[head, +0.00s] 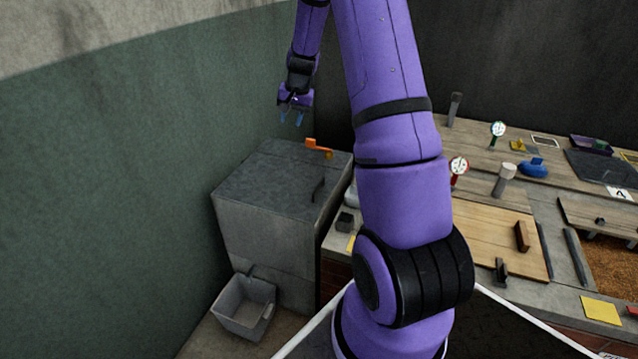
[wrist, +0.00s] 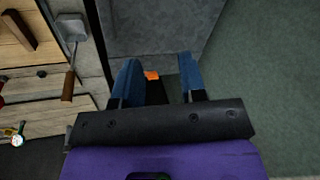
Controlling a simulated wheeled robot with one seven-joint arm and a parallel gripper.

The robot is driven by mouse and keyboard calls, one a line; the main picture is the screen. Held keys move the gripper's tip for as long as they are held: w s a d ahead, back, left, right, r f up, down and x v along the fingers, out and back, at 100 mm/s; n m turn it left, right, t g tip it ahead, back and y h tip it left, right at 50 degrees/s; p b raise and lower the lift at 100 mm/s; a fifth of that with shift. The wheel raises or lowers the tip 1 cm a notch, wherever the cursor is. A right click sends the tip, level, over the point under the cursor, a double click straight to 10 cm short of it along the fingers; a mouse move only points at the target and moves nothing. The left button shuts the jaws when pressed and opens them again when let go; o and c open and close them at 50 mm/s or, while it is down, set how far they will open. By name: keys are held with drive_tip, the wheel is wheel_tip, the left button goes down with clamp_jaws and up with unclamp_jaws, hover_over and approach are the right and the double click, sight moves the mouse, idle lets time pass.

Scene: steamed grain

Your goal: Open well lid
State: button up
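A tall grey box (head: 262,236) stands by the green wall, with a flat dark grey slab top (head: 270,178) that looks like the well lid. The top lies level and closed. A dark upright handle (head: 318,189) sits near its right edge. An orange lever-like piece (head: 317,147) is at its back edge. My gripper (head: 292,116) is above and behind the box, pointing down, open and empty. In the wrist view my gripper (wrist: 160,78) has its blue fingers apart. The orange piece (wrist: 151,75) shows between them, farther off; I see no contact. The grey top (wrist: 150,25) fills the view's upper middle.
A grey open bin (head: 245,305) stands at the box's front. A workbench at the right carries a wooden panel with a handle (head: 522,236), a red gauge (head: 459,166) and a blue item (head: 533,168). The green wall (head: 110,180) is close on the left.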

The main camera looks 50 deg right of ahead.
drive_tip(key=d+f+m, duration=0.2)
drive_tip(key=d+f, duration=0.6)
drive_tip(key=f, duration=0.4)
drive_tip(key=m, duration=0.2)
approach(318, 185)
drive_tip(key=shift+g, duration=0.4)
drive_tip(key=f, duration=0.2)
drive_tip(key=w+f, duration=0.1)
drive_tip(key=f, duration=0.2)
drive_tip(key=w+f, duration=0.1)
drive_tip(key=f, duration=0.2)
drive_tip(key=shift+w+a+f, duration=0.1)
drive_tip(key=shift+a, duration=0.05)
drive_tip(key=shift+c, duration=0.2)
clamp_jaws()
